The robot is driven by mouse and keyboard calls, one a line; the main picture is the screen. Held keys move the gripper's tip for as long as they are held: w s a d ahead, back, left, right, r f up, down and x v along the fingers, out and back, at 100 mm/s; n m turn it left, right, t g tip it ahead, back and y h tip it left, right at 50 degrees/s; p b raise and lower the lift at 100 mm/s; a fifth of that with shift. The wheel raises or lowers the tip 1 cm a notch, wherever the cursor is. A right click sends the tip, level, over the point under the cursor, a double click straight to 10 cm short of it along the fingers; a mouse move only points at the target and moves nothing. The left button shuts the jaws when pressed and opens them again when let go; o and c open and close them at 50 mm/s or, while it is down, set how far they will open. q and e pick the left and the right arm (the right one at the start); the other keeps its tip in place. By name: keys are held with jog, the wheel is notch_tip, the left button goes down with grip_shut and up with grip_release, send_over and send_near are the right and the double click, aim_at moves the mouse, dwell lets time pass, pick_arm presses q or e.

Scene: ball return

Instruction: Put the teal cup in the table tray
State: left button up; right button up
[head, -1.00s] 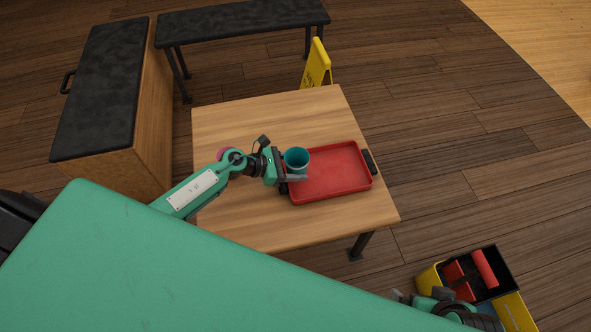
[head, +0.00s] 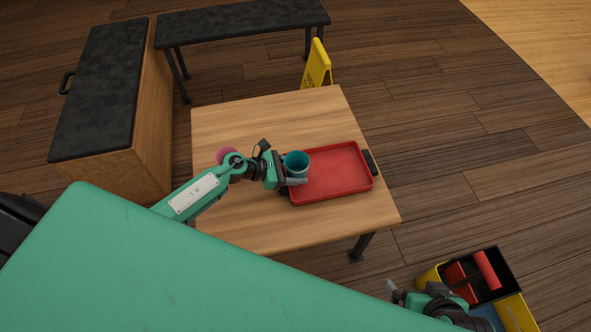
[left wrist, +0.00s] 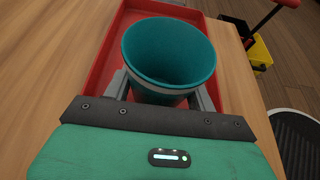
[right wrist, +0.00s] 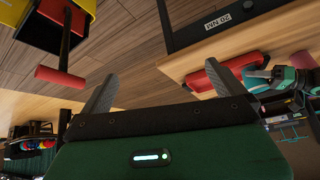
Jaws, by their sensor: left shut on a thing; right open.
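The teal cup (head: 296,163) is upright at the left end of the red table tray (head: 345,176). My left gripper (head: 295,176) is shut on the cup, with a finger on either side of it. In the left wrist view the cup (left wrist: 168,52) stands open end up between the fingers, over the tray (left wrist: 103,62). I cannot tell whether its base touches the tray floor. My right gripper (right wrist: 100,95) is open and empty, away from the table; in the head view it shows at the lower right (head: 405,294).
The tray lies on a wooden table (head: 240,115). A pink round thing (head: 224,155) is partly hidden behind my left arm. A yellow cart (head: 510,305) with red parts stands at the lower right. A yellow floor sign (head: 317,66) and a black bench (head: 240,18) are behind the table.

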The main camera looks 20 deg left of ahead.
pick_arm(q)
jog(key=shift+f+b, duration=0.25)
jog(key=shift+b, duration=0.05)
pick_arm(e)
jog(key=shift+w+a+f+t+y, duration=0.15)
jog(key=shift+w+a+t+y, duration=0.2)
jog(key=shift+a, duration=0.35)
pick_arm(q)
jog(key=o, duration=1)
pick_arm(e)
jog(key=shift+s+f, duration=0.1)
jog(key=shift+s, duration=0.05)
